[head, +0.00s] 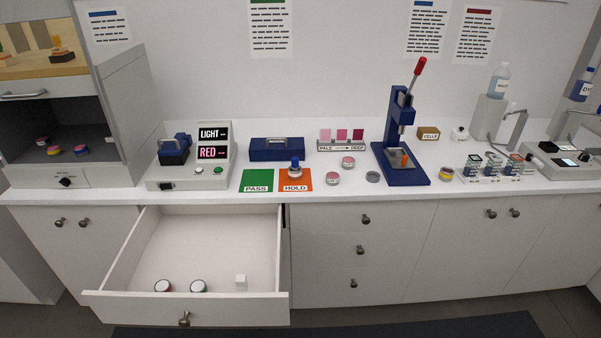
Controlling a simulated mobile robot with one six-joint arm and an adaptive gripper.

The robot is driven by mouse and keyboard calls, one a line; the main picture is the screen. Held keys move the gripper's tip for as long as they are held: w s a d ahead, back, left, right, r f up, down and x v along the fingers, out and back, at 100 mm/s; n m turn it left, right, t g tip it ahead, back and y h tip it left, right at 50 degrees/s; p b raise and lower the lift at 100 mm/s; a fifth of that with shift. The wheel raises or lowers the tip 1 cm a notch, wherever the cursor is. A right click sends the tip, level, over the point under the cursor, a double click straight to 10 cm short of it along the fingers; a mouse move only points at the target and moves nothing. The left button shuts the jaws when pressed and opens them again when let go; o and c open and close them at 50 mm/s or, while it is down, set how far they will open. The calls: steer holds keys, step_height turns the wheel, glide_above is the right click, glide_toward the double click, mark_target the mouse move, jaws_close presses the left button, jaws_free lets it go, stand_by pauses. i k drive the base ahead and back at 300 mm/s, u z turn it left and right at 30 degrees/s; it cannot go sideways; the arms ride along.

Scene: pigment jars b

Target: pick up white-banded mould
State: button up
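I cannot tell for certain which piece is the white-banded mould. A small round grey piece with a pale rim (373,177) lies on the counter left of the blue press. A round piece with a blue knob (295,168) stands on the orange HOLD card (305,184). Pale jars with pink tops (348,162) stand nearby, one of them nearer the front edge (333,179). Bands are too small to read. My gripper is out of view.
The blue press (402,176) with a red-tipped lever stands mid-counter. A blue toolbox (277,150), green PASS card (257,181) and LIGHT/RED display (212,142) stand left of it. A yellow-banded jar (446,174) stands right. The drawer juts out in front of the cabinets.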

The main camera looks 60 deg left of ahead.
mark_target(294, 175)
steer(key=i, duration=0.9)
steer(key=z, duration=0.8)
steer(key=k, duration=0.1)
steer(key=u, duration=3.55)
steer(key=i, duration=0.55)
steer(key=z, duration=0.05)
